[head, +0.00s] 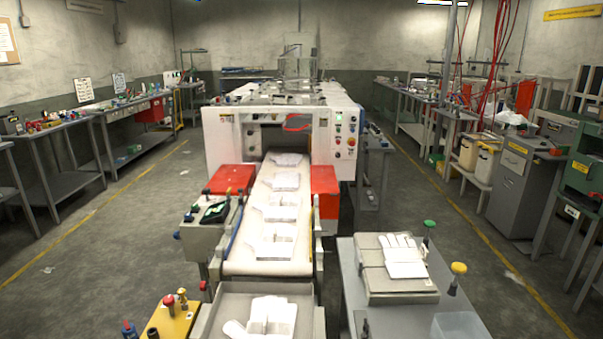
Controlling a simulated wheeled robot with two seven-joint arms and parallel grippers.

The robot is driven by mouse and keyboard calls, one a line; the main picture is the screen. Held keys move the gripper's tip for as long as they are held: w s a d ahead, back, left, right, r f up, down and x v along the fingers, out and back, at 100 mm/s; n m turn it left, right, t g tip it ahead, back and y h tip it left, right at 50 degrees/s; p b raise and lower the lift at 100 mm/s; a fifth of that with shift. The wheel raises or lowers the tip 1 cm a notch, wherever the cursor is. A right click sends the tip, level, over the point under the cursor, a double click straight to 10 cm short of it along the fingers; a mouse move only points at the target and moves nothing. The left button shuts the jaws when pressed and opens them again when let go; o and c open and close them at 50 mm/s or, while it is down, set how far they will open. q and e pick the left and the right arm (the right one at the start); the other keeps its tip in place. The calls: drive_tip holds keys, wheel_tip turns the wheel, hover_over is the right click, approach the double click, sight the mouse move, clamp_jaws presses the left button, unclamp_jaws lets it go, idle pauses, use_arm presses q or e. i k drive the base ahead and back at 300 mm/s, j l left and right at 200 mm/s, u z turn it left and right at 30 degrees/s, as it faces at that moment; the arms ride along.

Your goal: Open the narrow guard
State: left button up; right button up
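The white wrapping machine (224,140) stands ahead in the middle of the room. Red guard-like covers flank its conveyor, one on the left (232,179) and one on the right (325,181). The right one looks narrower. A tall clear panel (299,55) stands up at the back of the machine. I cannot tell which of these is the narrow guard. Neither of my grippers shows in the head view.
White gloves lie along the conveyor (244,258) and in a grey tray (228,299) at its near end. A grey table (395,322) with a glove on a block stands at the right front. A yellow box (173,321) is at the left front. Floor aisles (128,235) are open on both sides.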

sight(318, 176)
drive_tip(key=k+l, duration=0.1)
drive_tip(key=l, duration=0.4)
drive_tip(key=k+l, duration=0.1)
drive_tip(key=l, duration=0.45)
drive_tip(key=k+l, duration=0.1)
drive_tip(key=l, duration=0.4)
drive_tip(key=k+l, duration=0.1)
drive_tip(key=l, duration=0.45)
drive_tip(key=i+l, duration=0.1)
drive_tip(key=l, duration=0.5)
drive_tip(key=i+l+u, duration=0.1)
drive_tip(key=l, duration=0.5)
drive_tip(key=i+l, duration=0.15)
drive_tip(key=l, duration=0.45)
drive_tip(key=i+l+u, duration=0.1)
drive_tip(key=l, duration=0.5)
drive_tip(key=i+l, duration=0.35)
drive_tip(key=i, duration=0.2)
drive_tip(key=i+l+u, duration=0.1)
drive_tip(key=i+l, duration=0.25)
drive_tip(key=i, duration=0.15)
drive_tip(key=i+l, duration=0.4)
drive_tip(key=i, duration=0.15)
